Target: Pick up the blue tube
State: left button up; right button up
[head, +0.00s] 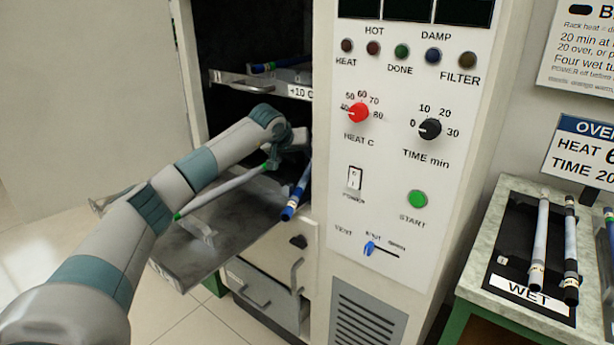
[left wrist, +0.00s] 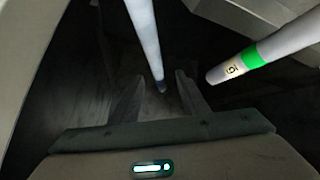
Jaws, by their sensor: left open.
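In the head view a blue tube (head: 290,209) with a white band near its lower end lies tilted at the right side of the pulled-out lower shelf (head: 185,262). A pale tube with green ends (head: 225,191) lies to its left, partly behind my arm. My left gripper (head: 287,163) is over the shelf, close to the blue tube's upper end. In the left wrist view my left gripper (left wrist: 159,78) is open, and a pale bluish tube (left wrist: 146,38) with a dark end runs between or above its fingers. I cannot tell whether they touch. The green-banded tube (left wrist: 283,43) is at right.
The oven's front panel (head: 385,180) stands close to the right of the blue tube. An upper shelf (head: 243,79) with another blue-ended tube (head: 265,67) is above. A side table (head: 470,260) at right holds several tubes on a black tray marked WET.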

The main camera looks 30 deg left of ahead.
aim_at(310, 164)
pick_arm(q)
jog(key=shift+w+d+f, duration=0.15)
jog(key=shift+w+f, duration=0.1)
jog(key=shift+f, duration=0.05)
jog(key=x, duration=0.3)
jog(key=shift+d+f, duration=0.1)
jog(key=shift+d, duration=0.1)
jog(key=shift+w+a+f, duration=0.1)
jog(key=shift+w+f, duration=0.2)
jog(key=shift+f, duration=0.1)
pick_arm(e)
jog(key=shift+x, duration=1.05)
pick_arm(q)
jog(key=shift+c, duration=0.3)
pick_arm(e)
jog(key=shift+s, duration=0.25)
pick_arm(q)
grip_shut()
